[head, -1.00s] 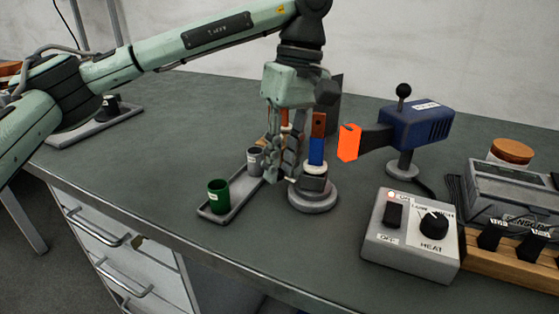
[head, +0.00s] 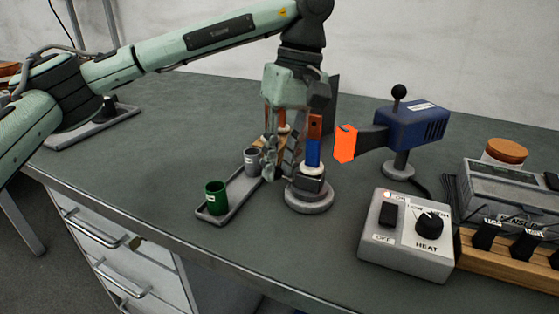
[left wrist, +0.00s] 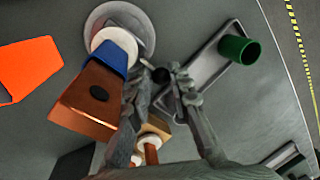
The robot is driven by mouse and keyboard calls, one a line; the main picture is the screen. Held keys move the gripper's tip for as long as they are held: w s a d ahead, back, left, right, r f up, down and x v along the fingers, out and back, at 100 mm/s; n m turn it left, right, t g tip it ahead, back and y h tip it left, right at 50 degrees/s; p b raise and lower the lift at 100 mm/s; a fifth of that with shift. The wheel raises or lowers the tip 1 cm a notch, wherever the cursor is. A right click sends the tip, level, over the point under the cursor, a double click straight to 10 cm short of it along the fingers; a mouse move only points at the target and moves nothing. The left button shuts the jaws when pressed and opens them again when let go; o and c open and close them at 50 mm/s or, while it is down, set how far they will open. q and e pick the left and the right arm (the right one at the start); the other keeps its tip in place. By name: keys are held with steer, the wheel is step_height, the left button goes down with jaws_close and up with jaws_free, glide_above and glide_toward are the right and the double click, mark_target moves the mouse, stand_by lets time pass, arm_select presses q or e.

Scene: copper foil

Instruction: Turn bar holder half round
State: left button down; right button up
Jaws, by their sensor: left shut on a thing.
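The bar holder has a round grey base (head: 310,200), a pale collar and an upright bar, blue (head: 313,152) below and copper (head: 315,126) above. My left gripper (head: 300,177) comes down from above, just left of the bar, with its fingers low at the collar. It is shut on the holder there; the fingers hide part of the collar. In the left wrist view the copper end (left wrist: 95,95), blue part (left wrist: 110,58), white collar (left wrist: 117,40) and grey base (left wrist: 135,20) lie left of the fingers (left wrist: 165,75). The right gripper is not in view.
A blue heater (head: 412,125) with a glowing orange end (head: 345,143) stands close right of the bar. A heat control box (head: 408,235) is at front right. A grey tray (head: 240,197) with a green cup (head: 215,197) and grey cup (head: 252,160) lies left.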

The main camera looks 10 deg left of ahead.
arm_select(q)
steer(key=c, duration=1.4)
jaws_free()
steer(key=shift+d, duration=0.1)
step_height(320, 180, up, 12)
steer(key=w+d, duration=0.1)
steer(key=shift+w+d, duration=0.3)
steer(key=shift+s+f, duration=0.1)
steer(key=shift+f, duration=0.05)
